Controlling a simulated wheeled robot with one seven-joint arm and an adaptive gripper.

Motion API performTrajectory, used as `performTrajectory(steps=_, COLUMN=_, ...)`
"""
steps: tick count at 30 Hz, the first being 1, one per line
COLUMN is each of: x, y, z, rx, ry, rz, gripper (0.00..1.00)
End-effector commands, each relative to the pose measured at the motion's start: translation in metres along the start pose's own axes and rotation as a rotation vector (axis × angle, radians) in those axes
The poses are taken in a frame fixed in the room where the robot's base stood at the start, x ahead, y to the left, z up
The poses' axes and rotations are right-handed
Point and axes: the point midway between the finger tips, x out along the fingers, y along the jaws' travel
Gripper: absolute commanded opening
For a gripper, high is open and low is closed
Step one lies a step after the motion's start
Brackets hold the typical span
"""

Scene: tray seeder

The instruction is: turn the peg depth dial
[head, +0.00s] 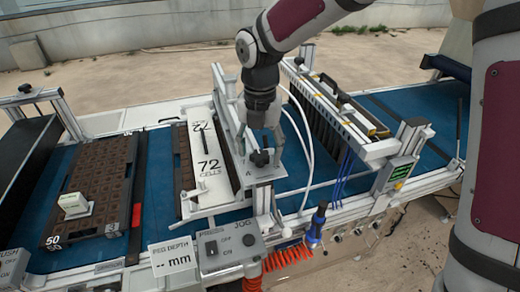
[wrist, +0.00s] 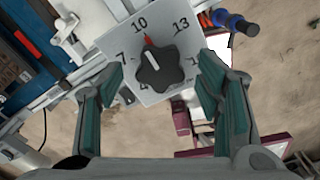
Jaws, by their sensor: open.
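The peg depth dial (wrist: 160,68) is a black lobed knob with a white line, on a light grey plate (wrist: 115,42) printed with 7, 10 and 13; another number is partly hidden. The white line points up and slightly left, near the red mark (wrist: 148,40) by the 10. In the head view the dial (head: 260,158) is small and dark below my gripper (head: 262,140). My gripper (wrist: 161,72) is open, pointing down, its two fingers either side of the knob in the wrist view with gaps visible. Whether the fingertips reach the knob's height is unclear.
A PEG DEPTH sign (head: 172,257) reads "-- mm". A grey box with PRESS and JOG switches (head: 230,245) stands at the front. The 72 CELLS plate (head: 207,165) is left of the dial. White hoses (head: 303,130) curve close on the right.

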Motion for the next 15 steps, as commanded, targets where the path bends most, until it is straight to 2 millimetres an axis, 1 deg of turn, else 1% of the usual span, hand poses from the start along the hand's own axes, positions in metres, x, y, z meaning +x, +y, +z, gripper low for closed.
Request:
performTrajectory(steps=3, x=0.0051, y=-0.0002, z=-0.0002, rx=0.0, ry=0.0, rz=0.0, gripper=0.6)
performTrajectory(steps=11, x=0.0059, y=-0.0002, z=0.0002, rx=0.001, ry=-0.001, rz=0.0, gripper=0.6)
performTrajectory(steps=14, x=0.0058, y=-0.0002, z=0.0002, rx=0.001, ry=-0.001, rz=0.0, gripper=0.39)
performTrajectory(steps=15, x=0.0058, y=-0.0002, z=0.0002, rx=0.001, ry=-0.001, rz=0.0, gripper=0.3)
